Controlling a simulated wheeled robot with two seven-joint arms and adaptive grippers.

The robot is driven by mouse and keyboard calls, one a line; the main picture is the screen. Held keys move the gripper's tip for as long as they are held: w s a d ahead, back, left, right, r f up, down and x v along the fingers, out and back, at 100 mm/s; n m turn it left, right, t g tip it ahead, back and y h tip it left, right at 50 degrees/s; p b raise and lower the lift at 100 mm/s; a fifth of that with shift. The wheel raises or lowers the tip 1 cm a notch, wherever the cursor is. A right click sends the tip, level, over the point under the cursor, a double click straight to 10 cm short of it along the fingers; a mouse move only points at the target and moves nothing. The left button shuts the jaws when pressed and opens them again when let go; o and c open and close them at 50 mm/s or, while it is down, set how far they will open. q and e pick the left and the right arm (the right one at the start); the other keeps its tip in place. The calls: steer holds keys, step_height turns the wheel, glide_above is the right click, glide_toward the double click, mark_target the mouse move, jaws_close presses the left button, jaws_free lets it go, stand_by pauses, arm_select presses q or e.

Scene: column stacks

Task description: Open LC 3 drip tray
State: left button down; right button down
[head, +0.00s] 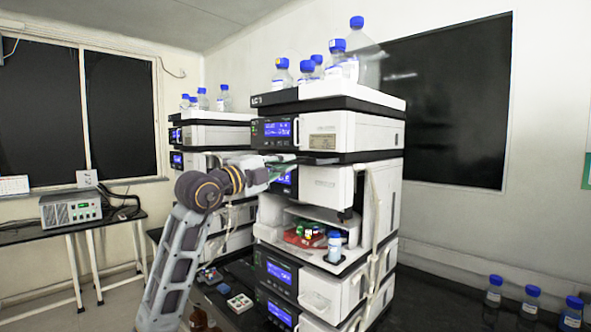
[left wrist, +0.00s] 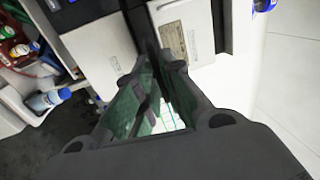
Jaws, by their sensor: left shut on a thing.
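The LC 3 stack (head: 331,102) stands in the middle of the head view; its label is small and hard to read. Its drip tray appears as a dark thin strip (left wrist: 146,25) between two white modules in the left wrist view. My left gripper (head: 314,161) reaches the stack's front from the left, level with the dark gap under the labelled module. Its green-padded fingers are shut at the strip's front edge, seen close up in the left wrist view (left wrist: 155,68). The fingers hide the tray's front, so how far out it stands cannot be told. My right gripper is not in view.
Blue-capped bottles (head: 337,62) stand on top of the stack. An open bay below holds a red tray (head: 302,237) and a bottle (head: 334,247). A second stack (head: 217,133) stands behind left. More bottles (head: 531,302) stand on the dark bench at right.

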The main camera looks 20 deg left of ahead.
arm_select(q)
steer(key=s, duration=0.2)
steer(key=s+a, duration=0.1)
steer(key=shift+a+r+b, duration=0.1)
steer(key=shift+r+b, duration=0.2)
steer(key=c, duration=2)
jaws_free()
steer(key=o, duration=0.4)
steer(key=shift+s, duration=0.1)
steer(key=shift+v, duration=6.05)
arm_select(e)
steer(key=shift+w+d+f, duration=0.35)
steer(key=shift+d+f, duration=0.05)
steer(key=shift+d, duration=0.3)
arm_select(q)
steer(key=shift+f, duration=0.15)
